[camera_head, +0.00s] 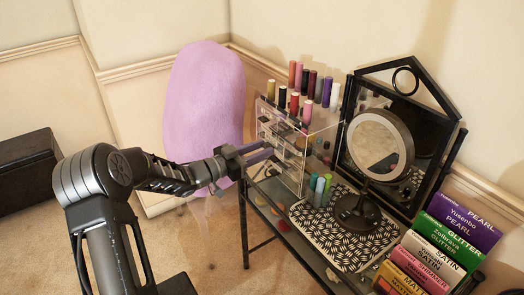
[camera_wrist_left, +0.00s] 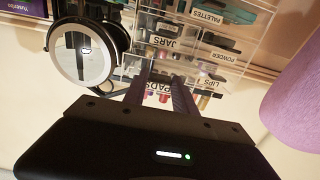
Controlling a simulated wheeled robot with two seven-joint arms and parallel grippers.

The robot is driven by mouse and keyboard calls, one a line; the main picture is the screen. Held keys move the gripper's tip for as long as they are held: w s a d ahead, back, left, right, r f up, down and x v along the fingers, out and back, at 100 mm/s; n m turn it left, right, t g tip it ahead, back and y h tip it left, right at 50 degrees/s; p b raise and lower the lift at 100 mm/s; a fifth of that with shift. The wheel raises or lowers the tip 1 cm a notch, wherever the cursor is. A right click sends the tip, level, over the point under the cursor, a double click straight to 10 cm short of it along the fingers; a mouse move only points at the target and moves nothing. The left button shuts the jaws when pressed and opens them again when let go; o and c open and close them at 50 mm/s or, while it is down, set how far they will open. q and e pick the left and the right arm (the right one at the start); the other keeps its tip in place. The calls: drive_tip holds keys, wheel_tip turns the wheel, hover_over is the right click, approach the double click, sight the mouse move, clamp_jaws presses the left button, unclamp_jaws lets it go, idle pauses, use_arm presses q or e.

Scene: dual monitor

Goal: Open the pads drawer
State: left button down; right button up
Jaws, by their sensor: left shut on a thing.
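A clear acrylic drawer organizer (camera_head: 318,143) stands on the dark table, with several coloured bottles on top. In the left wrist view, the organizer (camera_wrist_left: 232,38) appears upside down with drawer labels for palettes, jars, powder, lips and pads. The pads drawer (camera_wrist_left: 161,86) shows its label between my left gripper's two dark fingers. My left gripper (camera_head: 266,153) reaches in from the left to the organizer's front and is shut on the pads drawer's front; its fingers also show in the wrist view (camera_wrist_left: 161,80). The exact grip on the handle is hidden. I cannot tell how far the drawer is out. My right gripper is out of view.
A round mirror on a stand (camera_head: 381,146) is right of the organizer, before a black-framed mirror (camera_head: 428,125). A patterned mat (camera_head: 318,234) lies in front, with several colourful boxes (camera_head: 440,240) at the right. A purple rounded seat (camera_head: 203,100) stands behind my left arm.

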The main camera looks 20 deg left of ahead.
use_arm(q)
drive_tip(key=shift+v, duration=1.75)
drive_tip(key=c, duration=1)
unclamp_jaws()
drive_tip(key=shift+a, duration=0.1)
drive_tip(key=b+v, duration=0.1)
drive_tip(key=v, duration=0.6)
drive_tip(key=shift+s, duration=0.3)
drive_tip(key=shift+a, duration=0.15)
